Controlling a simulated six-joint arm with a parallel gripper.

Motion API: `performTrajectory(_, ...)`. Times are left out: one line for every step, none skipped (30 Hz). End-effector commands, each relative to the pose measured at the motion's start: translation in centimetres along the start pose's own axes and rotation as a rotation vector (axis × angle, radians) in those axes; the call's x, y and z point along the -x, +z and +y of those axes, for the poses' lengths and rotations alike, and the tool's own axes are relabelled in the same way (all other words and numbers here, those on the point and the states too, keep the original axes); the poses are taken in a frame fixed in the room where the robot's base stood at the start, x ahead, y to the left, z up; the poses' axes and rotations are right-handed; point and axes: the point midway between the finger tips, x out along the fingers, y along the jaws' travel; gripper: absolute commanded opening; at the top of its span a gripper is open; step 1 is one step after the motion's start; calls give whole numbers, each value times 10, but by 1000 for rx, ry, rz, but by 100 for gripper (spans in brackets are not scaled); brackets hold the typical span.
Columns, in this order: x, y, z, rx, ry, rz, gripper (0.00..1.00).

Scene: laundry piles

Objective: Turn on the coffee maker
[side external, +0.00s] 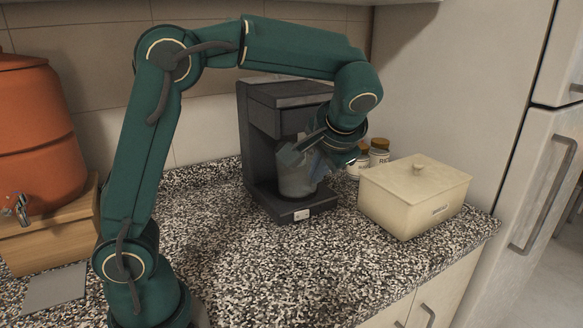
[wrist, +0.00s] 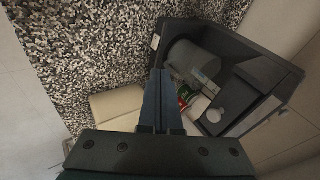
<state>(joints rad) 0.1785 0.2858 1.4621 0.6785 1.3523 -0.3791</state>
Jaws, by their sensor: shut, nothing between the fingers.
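The coffee maker (side external: 262,97) is a dark box-shaped machine standing on the counter, upright. A grey, see-through carafe (side external: 297,181) sits in its bay. A small white switch or label (side external: 301,214) is on the front edge of its base. In the wrist view the coffee maker (wrist: 243,45) lies at upper right, with the carafe (wrist: 192,62) and a small white patch (wrist: 155,42) on its base edge.
A cream lidded box (side external: 415,195) stands right of the coffee maker. Two jars with brown lids (side external: 378,150) stand behind it. An orange water dispenser (side external: 38,130) on a wooden stand (side external: 50,240) is at left. The speckled counter (side external: 270,265) is clear in front.

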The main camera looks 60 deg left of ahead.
Motion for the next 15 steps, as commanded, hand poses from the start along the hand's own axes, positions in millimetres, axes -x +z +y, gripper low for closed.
performTrajectory(-7, -6, 6, -18, -26, -12, 0)
performTrajectory(-11, -10, 9, -27, -42, -15, 0)
performTrajectory(-16, -15, 13, -39, -61, -21, 0)
performTrajectory(-20, -18, 17, -49, -77, -25, 0)
performTrajectory(-24, -21, 20, -60, -90, -30, 0)
performTrajectory(-29, -24, 26, -75, -108, -34, 0)
performTrajectory(-34, -26, 30, -86, -120, -38, 0)
performTrajectory(-37, -28, 34, -97, -131, -41, 0)
performTrajectory(-43, -30, 39, -114, -144, -46, 0)
performTrajectory(-46, -31, 44, -128, -152, -50, 0)
performTrajectory(-50, -31, 48, -140, -158, -54, 0)
performTrajectory(-54, -31, 54, -157, -165, -59, 0)
performTrajectory(-58, -31, 58, -168, -168, -63, 0)
performTrajectory(-60, -31, 61, -178, -170, -67, 0)
performTrajectory(-64, -29, 66, -191, -172, -74, 0)
